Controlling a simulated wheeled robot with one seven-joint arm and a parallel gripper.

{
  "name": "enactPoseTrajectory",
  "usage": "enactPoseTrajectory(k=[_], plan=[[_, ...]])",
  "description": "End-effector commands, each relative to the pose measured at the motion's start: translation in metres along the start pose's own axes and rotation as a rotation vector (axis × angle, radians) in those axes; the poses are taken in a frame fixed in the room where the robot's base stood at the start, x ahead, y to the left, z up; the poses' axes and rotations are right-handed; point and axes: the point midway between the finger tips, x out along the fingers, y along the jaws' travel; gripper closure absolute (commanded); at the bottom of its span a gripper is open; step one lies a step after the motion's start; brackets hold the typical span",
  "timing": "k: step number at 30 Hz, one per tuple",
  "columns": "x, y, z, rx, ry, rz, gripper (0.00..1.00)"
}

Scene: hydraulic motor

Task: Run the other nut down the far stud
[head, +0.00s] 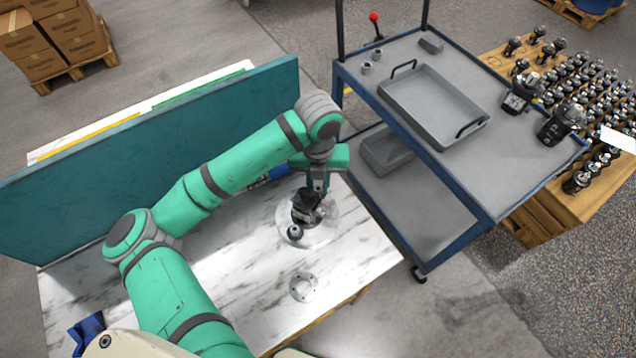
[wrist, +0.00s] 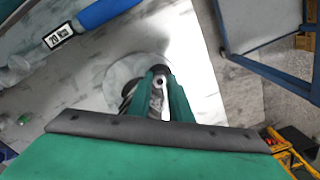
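A dark hydraulic motor (head: 305,212) stands on a pale round plate (head: 322,232) on the marble-topped bench. It has a grey round end facing the front. My gripper (head: 318,188) points down at the motor's top. In the wrist view, my gripper's fingers (wrist: 162,86) stand a small gap apart, with a small grey ring-shaped part (wrist: 159,81) at their tips. It may be a nut on a stud, but I cannot tell whether the fingers press on it. The fingers hide much of the motor, and I cannot make out the studs separately.
A blue torque wrench (wrist: 108,12) lies beside the plate. A thin flange (head: 303,288) lies on the bench (head: 365,262) nearer the front. A teal panel (head: 150,150) runs along the back. A blue-framed cart (head: 470,180) with a grey tray (head: 432,105) stands at the right.

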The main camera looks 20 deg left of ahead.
Motion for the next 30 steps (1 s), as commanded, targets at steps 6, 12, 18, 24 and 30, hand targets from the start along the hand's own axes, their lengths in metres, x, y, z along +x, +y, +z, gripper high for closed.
enactPoseTrajectory(k=[6, 12, 18, 24, 30], plan=[[0.0000, 0.0002, 0.0002, 0.126, -0.001, 0.001, 1.00], [0.0008, 0.0001, -0.0001, 0.357, 0.000, 0.000, 1.00], [0.0009, 0.0000, 0.0002, 0.493, -0.001, -0.001, 1.00], [0.0009, -0.0001, 0.0003, 0.503, -0.002, -0.001, 1.00], [0.0009, 0.0000, 0.0004, 0.547, -0.002, 0.000, 1.00]])
